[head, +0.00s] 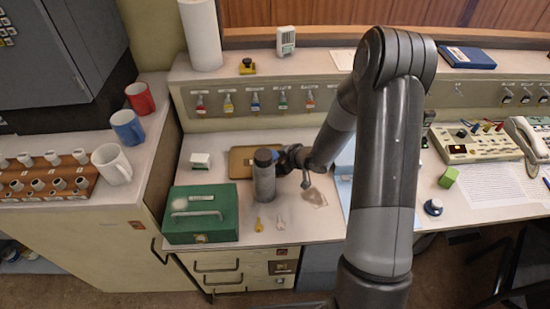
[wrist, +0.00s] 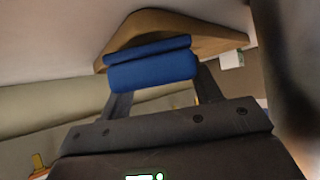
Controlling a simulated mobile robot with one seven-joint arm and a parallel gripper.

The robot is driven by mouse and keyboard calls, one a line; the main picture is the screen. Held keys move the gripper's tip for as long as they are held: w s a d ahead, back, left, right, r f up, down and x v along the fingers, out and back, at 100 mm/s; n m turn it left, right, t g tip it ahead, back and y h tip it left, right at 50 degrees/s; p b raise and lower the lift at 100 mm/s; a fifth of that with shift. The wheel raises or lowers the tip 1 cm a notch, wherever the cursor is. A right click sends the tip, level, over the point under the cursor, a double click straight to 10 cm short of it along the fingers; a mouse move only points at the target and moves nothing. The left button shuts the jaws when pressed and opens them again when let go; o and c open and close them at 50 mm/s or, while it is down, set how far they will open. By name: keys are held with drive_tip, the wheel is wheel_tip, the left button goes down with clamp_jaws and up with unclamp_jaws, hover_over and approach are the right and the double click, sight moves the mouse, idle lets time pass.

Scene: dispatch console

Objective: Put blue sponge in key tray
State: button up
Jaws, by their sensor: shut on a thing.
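The blue sponge (wrist: 152,72) is between the two fingers of my gripper (wrist: 158,88) in the wrist view, with a dark line across it. My gripper is shut on it. The brown wooden key tray (wrist: 172,22) shows right behind the sponge; I cannot tell whether they touch. In the head view the key tray (head: 240,158) lies flat at the back of the desk, its right part hidden behind a grey cylinder. My gripper (head: 290,160) is at the tray's right side, partly hidden by that cylinder.
The grey cylinder (head: 264,180) stands upright in front of the tray, close to my gripper. A green cash box (head: 200,215) is at front left. A small white box (head: 200,160) is left of the tray. Tagged keys (head: 259,225) lie in front. A shelf (head: 290,120) rises behind.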

drive_tip(key=o, duration=1)
drive_tip(key=shift+f, duration=0.15)
drive_tip(key=shift+c, duration=0.2)
drive_tip(key=shift+r, duration=0.4)
drive_tip(key=s+d+r+m+t+h, duration=0.1)
drive_tip(key=s+d+r+m+h, duration=0.15)
drive_tip(key=d+r, duration=0.4)
drive_tip(key=s+d+r+m+h, duration=0.1)
drive_tip(key=s+d+r+h, duration=0.3)
drive_tip(key=r, duration=0.6)
drive_tip(key=s+d+r+m+t+h, duration=0.1)
drive_tip(key=s+d+r+m+h, duration=0.15)
drive_tip(key=d+r, duration=0.4)
drive_tip(key=s+a+r+m+g, duration=0.1)
drive_tip(key=s+a+r, duration=0.2)
drive_tip(key=s, duration=0.8)
drive_tip(key=s+a+r+m+g+y, duration=0.1)
drive_tip(key=s+a+r, duration=0.3)
drive_tip(key=s, duration=0.7)
drive_tip(key=shift+r+m+g, duration=0.7)
drive_tip(key=shift+r+g, duration=0.1)
drive_tip(key=shift+r, duration=0.1)
